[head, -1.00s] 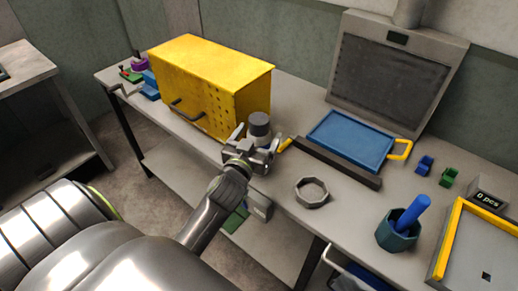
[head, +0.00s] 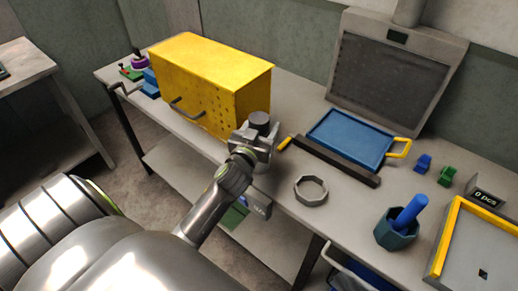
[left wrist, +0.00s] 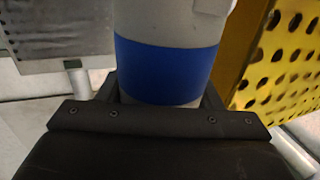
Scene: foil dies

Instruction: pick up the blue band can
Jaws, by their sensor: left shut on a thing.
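The blue band can stands upright on the bench in front of the yellow box. Its dark grey top (head: 259,119) shows above my gripper in the head view. In the left wrist view its pale grey body with a wide blue band (left wrist: 165,68) fills the middle. My left gripper (head: 256,134) is shut on the can, with a jaw on each side of it. In the left wrist view the gripper (left wrist: 160,98) sits at the can's lower part. The can's base is hidden by the gripper. My right gripper is not in view.
The yellow perforated box (head: 210,85) stands just beside the can. A dark bar (head: 336,162) and a blue tray (head: 350,139) with yellow handles lie to the right. A grey ring (head: 311,190) and a teal cup (head: 396,229) are nearer the front edge.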

